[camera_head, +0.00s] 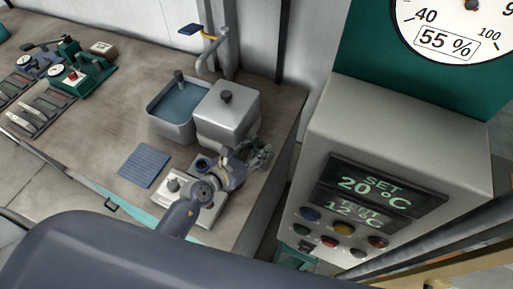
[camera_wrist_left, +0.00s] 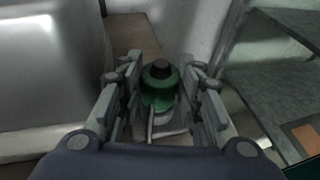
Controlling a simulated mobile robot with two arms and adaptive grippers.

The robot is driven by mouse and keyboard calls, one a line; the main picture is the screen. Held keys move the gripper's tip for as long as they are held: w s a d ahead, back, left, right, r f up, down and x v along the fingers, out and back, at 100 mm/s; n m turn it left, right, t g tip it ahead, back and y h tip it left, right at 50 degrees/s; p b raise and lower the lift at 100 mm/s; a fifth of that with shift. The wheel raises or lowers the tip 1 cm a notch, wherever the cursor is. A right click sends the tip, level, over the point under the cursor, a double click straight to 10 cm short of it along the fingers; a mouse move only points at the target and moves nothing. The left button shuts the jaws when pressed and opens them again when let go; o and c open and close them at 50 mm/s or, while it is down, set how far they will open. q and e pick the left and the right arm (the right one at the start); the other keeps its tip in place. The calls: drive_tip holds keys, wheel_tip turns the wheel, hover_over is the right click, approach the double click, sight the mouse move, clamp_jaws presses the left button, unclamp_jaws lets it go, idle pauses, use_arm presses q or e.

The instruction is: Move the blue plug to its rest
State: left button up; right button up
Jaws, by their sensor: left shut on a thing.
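My left gripper (camera_head: 257,155) is at the right end of the wooden bench, just in front of the grey lidded box. In the left wrist view, its two fingers (camera_wrist_left: 160,98) are closed around a green rounded piece with a dark knob on top (camera_wrist_left: 161,88). In the head view this piece is mostly hidden by the fingers. A small dark blue round thing (camera_head: 203,163) shows just left of my wrist; I cannot tell whether it is the blue plug or a rest. My right gripper is not in view.
A grey box with a knobbed lid (camera_head: 228,115) and an open water basin (camera_head: 176,108) stand behind the gripper. A blue ribbed mat (camera_head: 144,165) lies to the left. A control box with a display (camera_head: 400,130) stands at right. Bare bench (camera_head: 110,125) lies left of the basin.

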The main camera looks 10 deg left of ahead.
use_arm(q)
drive_tip(key=shift+f, duration=0.35)
drive_tip(key=o, duration=1.2)
drive_tip(key=shift+c, duration=0.2)
